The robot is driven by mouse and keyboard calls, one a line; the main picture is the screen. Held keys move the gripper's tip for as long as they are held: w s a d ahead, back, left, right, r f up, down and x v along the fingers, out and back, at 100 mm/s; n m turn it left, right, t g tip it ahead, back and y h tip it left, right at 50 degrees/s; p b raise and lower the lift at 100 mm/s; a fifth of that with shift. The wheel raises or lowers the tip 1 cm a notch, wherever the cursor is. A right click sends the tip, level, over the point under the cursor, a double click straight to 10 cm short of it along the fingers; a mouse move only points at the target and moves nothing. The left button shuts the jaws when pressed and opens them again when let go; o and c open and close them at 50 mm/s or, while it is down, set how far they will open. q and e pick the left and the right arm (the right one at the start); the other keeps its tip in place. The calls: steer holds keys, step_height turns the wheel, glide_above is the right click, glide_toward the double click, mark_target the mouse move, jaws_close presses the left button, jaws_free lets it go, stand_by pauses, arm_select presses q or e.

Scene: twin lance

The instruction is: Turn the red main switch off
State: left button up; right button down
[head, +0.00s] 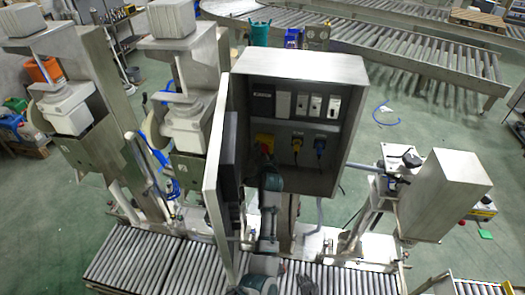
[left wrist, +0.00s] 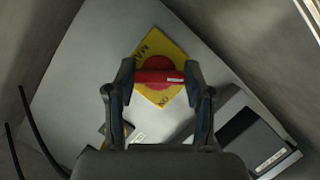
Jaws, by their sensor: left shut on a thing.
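The red main switch (left wrist: 158,75) is a red rotary handle on a yellow plate (left wrist: 178,45), marked MAIN and, near its lower corner, what reads as ON. In the left wrist view the handle lies across the picture, between the two fingers of my left gripper (left wrist: 160,82), which is shut on it. In the head view the yellow plate (head: 265,137) is on the back panel inside the open steel cabinet (head: 300,64). My left gripper (head: 267,160) reaches into the cabinet and partly hides the switch. A dark shape at the bottom edge may be my right gripper (head: 306,284).
The cabinet door (head: 215,170) stands open at the left of my left arm. Two smaller switches, one yellow (head: 296,144) and one blue (head: 320,145), sit right of the main switch. A row of modules (head: 300,104) is above. A roller conveyor (head: 135,262) runs below.

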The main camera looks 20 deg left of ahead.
arm_select(q)
steer(key=shift+f, duration=0.4)
steer(key=o, duration=1.2)
steer(key=shift+w, duration=0.1)
steer(key=shift+c, duration=0.2)
step_height(320, 180, up, 7)
glide_above(264, 150)
steer(key=shift+r, duration=0.15)
steer(key=shift+s+d+r, duration=0.1)
steer(key=shift+r, duration=0.6)
steer(key=shift+s+d+r, duration=0.1)
steer(key=shift+r, duration=0.6)
steer(key=shift+s+a, duration=0.1)
steer(key=shift+s, duration=0.05)
